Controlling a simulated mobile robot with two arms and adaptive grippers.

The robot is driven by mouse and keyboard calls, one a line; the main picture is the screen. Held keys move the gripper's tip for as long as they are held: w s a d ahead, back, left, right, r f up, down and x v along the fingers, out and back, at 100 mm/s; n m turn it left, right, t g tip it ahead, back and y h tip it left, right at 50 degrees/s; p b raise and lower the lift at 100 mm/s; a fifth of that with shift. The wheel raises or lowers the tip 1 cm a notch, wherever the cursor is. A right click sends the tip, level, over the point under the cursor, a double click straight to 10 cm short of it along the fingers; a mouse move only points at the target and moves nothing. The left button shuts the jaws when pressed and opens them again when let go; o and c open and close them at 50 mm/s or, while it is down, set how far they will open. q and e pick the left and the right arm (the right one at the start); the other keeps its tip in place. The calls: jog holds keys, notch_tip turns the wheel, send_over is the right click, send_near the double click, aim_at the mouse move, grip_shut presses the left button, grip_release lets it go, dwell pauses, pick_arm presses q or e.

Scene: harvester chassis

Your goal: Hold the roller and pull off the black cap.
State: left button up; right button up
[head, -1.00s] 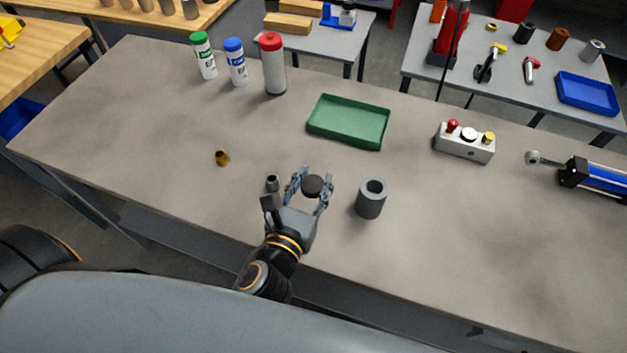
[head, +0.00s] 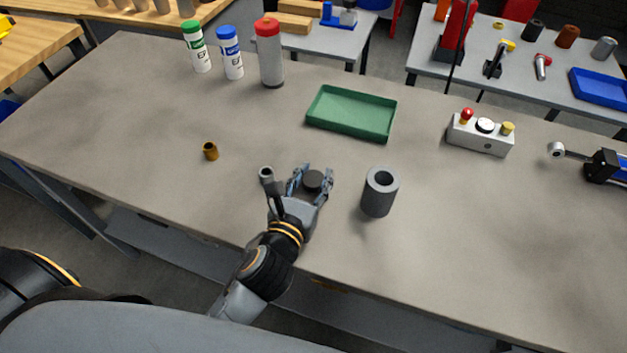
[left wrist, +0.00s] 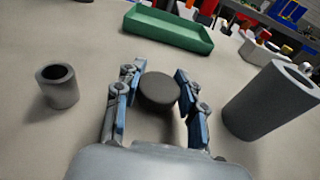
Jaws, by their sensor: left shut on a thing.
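A short, dark round piece, which looks like the black cap (head: 313,180), sits between the fingers of my left gripper (head: 311,184). The left wrist view also shows the cap (left wrist: 159,90), with a finger pressed on each side and a shadow below it. My left gripper (left wrist: 158,98) is shut on it near the front of the table. A thick grey hollow cylinder (head: 380,192), perhaps the roller, stands upright just right of the gripper, apart from it. It also shows in the left wrist view (left wrist: 270,100). My right gripper is in neither view.
A small grey bushing (head: 266,174) stands close left of my left gripper. A brass bushing (head: 210,151) stands farther left. A green tray (head: 352,134) lies behind, with several capped containers at the back left. A button box (head: 482,136) is at the right. The front right is clear.

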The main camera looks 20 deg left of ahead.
aim_at(310, 188)
pick_arm(q)
jog(key=shift+f, duration=0.35)
jog(key=shift+s+f, duration=0.2)
jog(key=shift+f, duration=0.2)
jog(key=o, duration=1.3)
jog(key=shift+f, duration=0.15)
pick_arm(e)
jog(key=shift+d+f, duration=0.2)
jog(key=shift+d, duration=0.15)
pick_arm(q)
jog(key=shift+r, duration=0.2)
jog(key=s, duration=0.1)
jog(key=s+r, duration=0.1)
jog(key=shift+s+r, duration=0.1)
jog(key=shift+s, duration=0.2)
jog(key=s, duration=0.2)
jog(key=s+r+b, duration=0.1)
jog(key=s, duration=0.4)
jog(key=shift+s+a+r, duration=0.15)
jog(key=shift+s+r, duration=0.1)
jog(key=shift+s, duration=0.1)
jog(key=shift+s+r, duration=0.35)
jog(key=shift+s, duration=0.25)
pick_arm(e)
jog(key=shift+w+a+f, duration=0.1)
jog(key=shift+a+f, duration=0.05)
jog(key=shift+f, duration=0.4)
